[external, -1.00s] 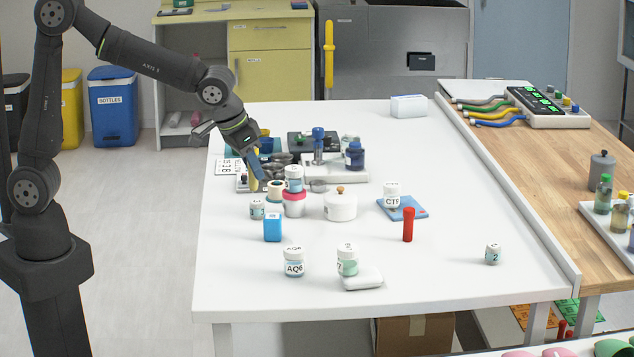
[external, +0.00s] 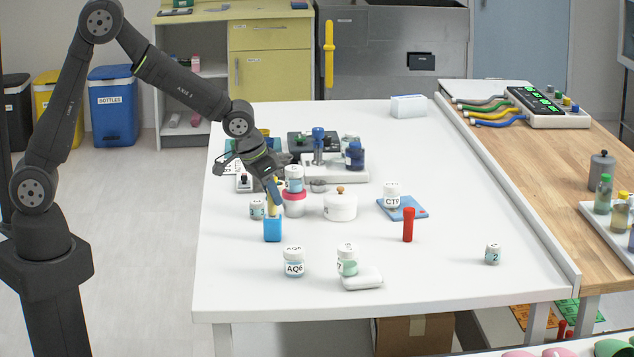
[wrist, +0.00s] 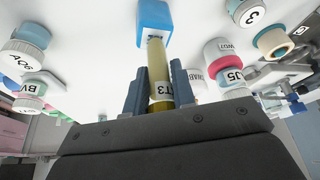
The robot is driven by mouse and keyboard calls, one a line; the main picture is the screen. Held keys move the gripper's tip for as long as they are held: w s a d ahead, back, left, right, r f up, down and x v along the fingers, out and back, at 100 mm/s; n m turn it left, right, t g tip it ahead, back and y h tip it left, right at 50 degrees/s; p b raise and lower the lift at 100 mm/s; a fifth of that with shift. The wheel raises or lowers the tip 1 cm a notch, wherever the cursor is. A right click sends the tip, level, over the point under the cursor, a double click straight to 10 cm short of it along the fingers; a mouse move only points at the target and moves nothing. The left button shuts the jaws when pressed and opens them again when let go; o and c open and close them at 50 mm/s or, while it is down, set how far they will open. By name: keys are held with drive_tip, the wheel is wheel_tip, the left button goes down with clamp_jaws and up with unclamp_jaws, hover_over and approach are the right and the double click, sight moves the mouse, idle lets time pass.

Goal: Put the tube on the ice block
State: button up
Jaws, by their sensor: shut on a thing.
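My gripper (external: 273,188) is shut on a yellow tube (external: 273,205), which it holds roughly upright over the blue block (external: 272,230) on the white table. In the wrist view the tube (wrist: 158,65) sits between the two fingers, with a label that seems to read T3. Its far end meets the blue block (wrist: 154,18) in the picture; I cannot tell whether it touches the top or is inside it. A flat blue pad (external: 416,212) lies farther right under a white-capped jar marked CT (external: 392,195).
A jar on a pink-lidded jar (external: 293,203) stands just right of my gripper, and a small jar (external: 257,209) just left. A white pot (external: 340,206), a red tube (external: 408,225) and jar AQ6 (external: 293,262) stand nearby. The table's right front is mostly clear.

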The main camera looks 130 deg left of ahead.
drive_tip(key=shift+f, duration=0.2)
drive_tip(key=o, duration=1)
drive_tip(key=shift+r, duration=0.1)
drive_tip(key=v, duration=1.2)
drive_tip(key=shift+s+d, duration=0.1)
drive_tip(key=shift+d, duration=0.05)
